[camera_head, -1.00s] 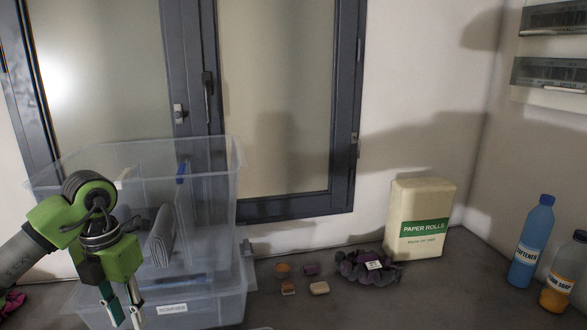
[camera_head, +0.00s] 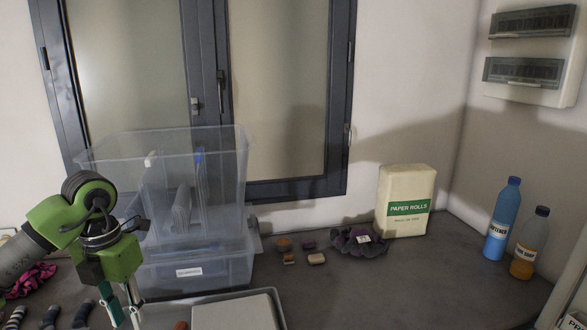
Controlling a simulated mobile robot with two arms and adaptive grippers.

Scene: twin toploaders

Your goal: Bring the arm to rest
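My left arm comes in from the left, and its green and black gripper (camera_head: 124,308) points down in front of the clear plastic boxes. Its two fingers are apart, with nothing visible between them. The fingertips are at the lower part of the picture, above the dark worktop (camera_head: 365,290). My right gripper is not in view.
Two stacked clear boxes (camera_head: 232,268) stand behind the gripper, the upper one holding grey items. Striped rolled socks (camera_head: 50,316) and a pink scrunchie (camera_head: 32,280) are left. Bottles (camera_head: 500,222) and a paper rolls pack (camera_head: 405,222) stand right.

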